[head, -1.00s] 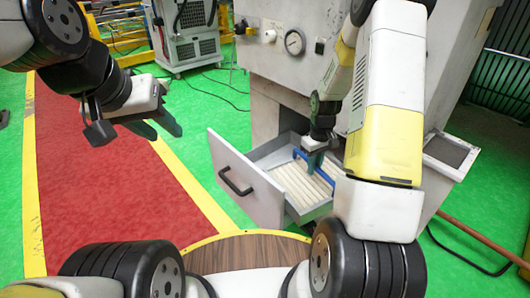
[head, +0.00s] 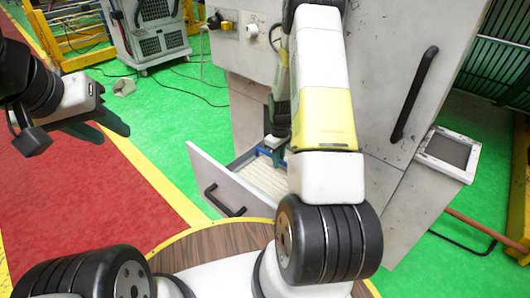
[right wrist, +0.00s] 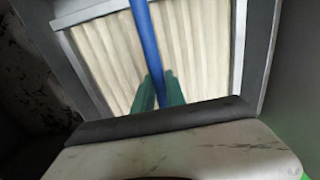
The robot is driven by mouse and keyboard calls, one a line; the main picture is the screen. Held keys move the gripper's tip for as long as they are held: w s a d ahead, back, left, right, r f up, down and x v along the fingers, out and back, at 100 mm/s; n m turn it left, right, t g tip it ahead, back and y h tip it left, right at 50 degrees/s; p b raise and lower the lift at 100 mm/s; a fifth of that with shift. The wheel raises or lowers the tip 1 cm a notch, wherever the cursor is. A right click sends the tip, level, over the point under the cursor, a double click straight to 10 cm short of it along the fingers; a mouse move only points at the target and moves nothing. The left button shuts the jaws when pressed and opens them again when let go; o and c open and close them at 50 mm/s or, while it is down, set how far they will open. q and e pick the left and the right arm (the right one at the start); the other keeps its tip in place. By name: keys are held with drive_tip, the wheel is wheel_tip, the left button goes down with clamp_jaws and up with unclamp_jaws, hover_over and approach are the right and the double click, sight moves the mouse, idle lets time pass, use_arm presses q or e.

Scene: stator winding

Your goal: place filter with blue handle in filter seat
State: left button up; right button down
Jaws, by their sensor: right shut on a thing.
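The filter has cream pleats and shows inside the open grey drawer (head: 228,184) in the head view, partly hidden by my right arm. In the right wrist view the pleated filter (right wrist: 205,50) fills the middle, with grey walls around it. Its blue handle (right wrist: 143,35) runs between the green fingers of my right gripper (right wrist: 158,90), which is shut on it. I cannot tell whether the filter is fully down in the drawer. My left gripper (head: 102,127) is open and empty, over the floor left of the drawer.
The drawer's front panel with a black handle (head: 225,203) sticks out from the grey machine (head: 385,75). A round wooden top (head: 215,240) is in front of it. A wheeled cabinet (head: 150,35) stands at the back left.

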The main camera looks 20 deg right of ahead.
sight(278, 170)
drive_tip(key=shift+f, duration=2.2)
drive_tip(key=c, duration=1.4)
unclamp_jaws()
drive_tip(key=shift+f, duration=0.1)
drive_tip(key=shift+o, duration=0.2)
